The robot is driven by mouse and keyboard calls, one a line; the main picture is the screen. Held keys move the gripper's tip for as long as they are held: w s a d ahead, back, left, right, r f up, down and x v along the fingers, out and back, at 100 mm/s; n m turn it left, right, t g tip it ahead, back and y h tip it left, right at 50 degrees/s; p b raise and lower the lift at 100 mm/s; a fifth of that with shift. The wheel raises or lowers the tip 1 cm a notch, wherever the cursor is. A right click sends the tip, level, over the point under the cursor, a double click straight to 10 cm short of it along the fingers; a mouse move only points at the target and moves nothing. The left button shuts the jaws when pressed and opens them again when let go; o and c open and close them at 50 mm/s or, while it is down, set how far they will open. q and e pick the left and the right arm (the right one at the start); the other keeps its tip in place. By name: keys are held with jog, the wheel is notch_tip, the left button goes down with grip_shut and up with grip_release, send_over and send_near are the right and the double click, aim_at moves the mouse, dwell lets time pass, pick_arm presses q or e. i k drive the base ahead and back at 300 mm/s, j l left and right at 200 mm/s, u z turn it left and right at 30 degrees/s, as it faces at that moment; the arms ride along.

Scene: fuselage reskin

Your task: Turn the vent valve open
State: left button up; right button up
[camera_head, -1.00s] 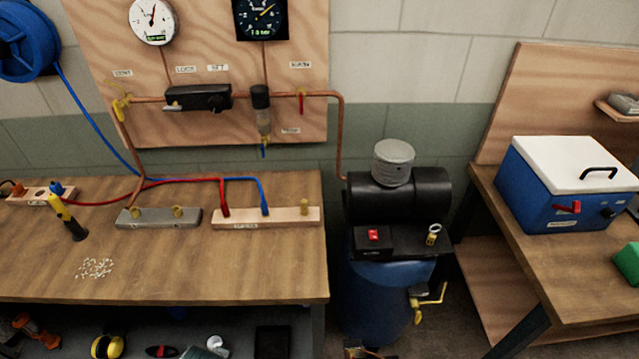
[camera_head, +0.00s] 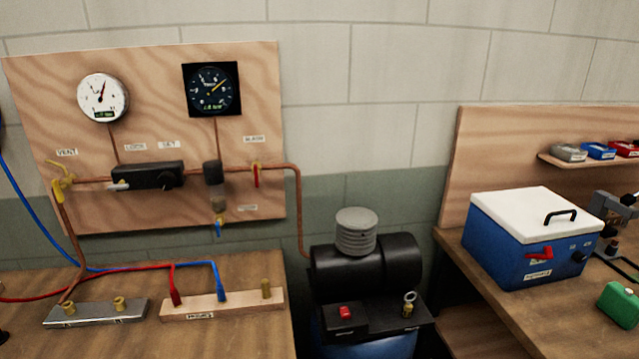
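The vent valve (camera_head: 62,183) is a yellow valve with a yellow lever, at the left end of the copper pipe on the wooden wall board. A "VENT" label (camera_head: 67,152) sits just above it. Its lever slants up and to the left of the pipe. A second valve with a red handle (camera_head: 256,175) is on the same pipe to the right, with its handle hanging down. Neither of my grippers shows in the head view.
The board (camera_head: 150,225) also carries a white dial gauge (camera_head: 103,97), a dark gauge (camera_head: 211,89) and a black regulator block (camera_head: 148,176). A workbench (camera_head: 240,335) with manifolds and hoses stands below. A compressor (camera_head: 367,268) stands to the right, then a blue cooler box (camera_head: 530,245) on another bench.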

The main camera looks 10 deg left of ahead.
aim_at(58, 189)
jog(key=u, duration=1.55)
